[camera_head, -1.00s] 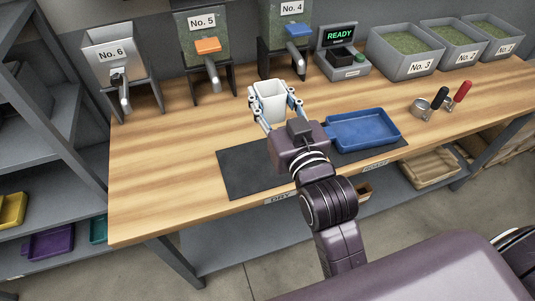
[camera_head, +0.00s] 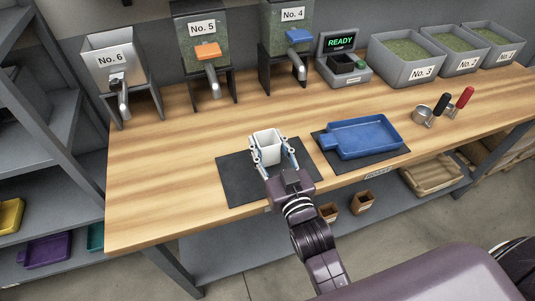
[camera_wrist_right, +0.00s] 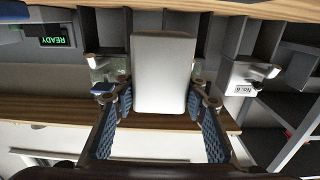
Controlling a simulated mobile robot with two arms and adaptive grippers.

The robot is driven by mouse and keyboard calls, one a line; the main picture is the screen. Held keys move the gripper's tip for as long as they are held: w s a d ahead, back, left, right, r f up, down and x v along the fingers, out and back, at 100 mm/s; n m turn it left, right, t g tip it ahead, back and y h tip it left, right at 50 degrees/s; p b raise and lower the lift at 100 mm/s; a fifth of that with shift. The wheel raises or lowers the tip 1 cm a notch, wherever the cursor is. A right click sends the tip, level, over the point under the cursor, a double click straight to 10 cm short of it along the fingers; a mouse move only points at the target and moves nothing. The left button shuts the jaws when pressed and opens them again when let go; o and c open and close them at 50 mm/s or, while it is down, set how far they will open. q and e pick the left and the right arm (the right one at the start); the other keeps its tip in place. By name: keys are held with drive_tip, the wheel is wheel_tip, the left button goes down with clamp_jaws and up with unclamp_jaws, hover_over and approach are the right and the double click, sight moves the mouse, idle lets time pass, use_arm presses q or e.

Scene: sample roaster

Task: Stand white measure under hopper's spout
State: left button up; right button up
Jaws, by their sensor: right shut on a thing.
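The white measure (camera_head: 266,147) is a square white cup. My right gripper (camera_head: 268,152) is shut on it, a finger on either side, over the left dark mat; whether its base touches the mat I cannot tell. In the right wrist view the measure (camera_wrist_right: 165,75) sits between blue-padded fingers (camera_wrist_right: 160,110). Three hoppers with spouts stand along the back: No. 6 (camera_head: 108,62) in bare grey, No. 5 (camera_head: 203,55) with an orange part at its spout, and No. 4 (camera_head: 284,30) with a blue one. They are apart from the measure. My left gripper is not in view.
A blue tray (camera_head: 362,137) lies on the right mat. A READY display unit (camera_head: 341,44) and grey bins of green beans (camera_head: 408,60) line the back right. Two handled scoops (camera_head: 424,115) lie at right. Bare wood (camera_head: 175,140) lies between the mats and the hoppers.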

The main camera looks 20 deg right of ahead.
sight(271, 163)
drive_tip(key=shift+f, duration=2.1)
drive_tip(key=shift+f, duration=0.15)
drive_tip(key=o, duration=1.3)
